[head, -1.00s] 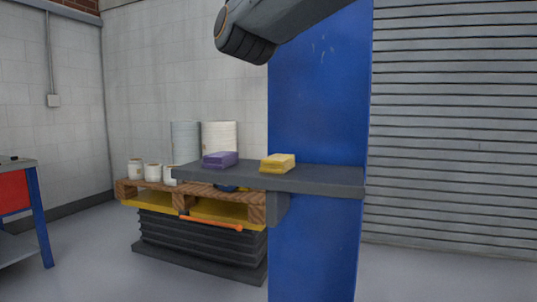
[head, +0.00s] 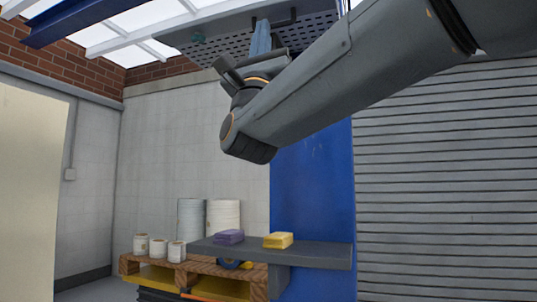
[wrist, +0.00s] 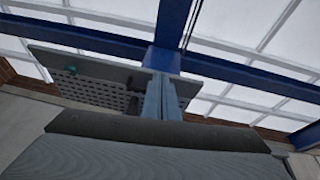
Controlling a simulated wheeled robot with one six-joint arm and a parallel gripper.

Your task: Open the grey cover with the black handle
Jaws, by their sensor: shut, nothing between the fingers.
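A grey perforated panel (head: 205,38) is at the top of the head view, seen from below beside the top of the blue column. A black bar (head: 285,20), which looks like a handle, shows at its underside. I cannot tell for sure whether this panel is the grey cover. My gripper (head: 262,27) points up in front of the panel, its pale blue-grey fingers together and empty. In the wrist view, the fingers (wrist: 161,76) overlap the perforated panel (wrist: 90,88) and hide part of it. I cannot tell whether they touch it.
A grey shelf (head: 325,257) on the blue column (head: 312,190) bears a purple block (head: 229,237) and a yellow block (head: 278,240). White rolls (head: 223,218) stand on a pallet behind. A blue roof beam (head: 75,18) crosses at upper left; a cream panel (head: 28,180) is at far left.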

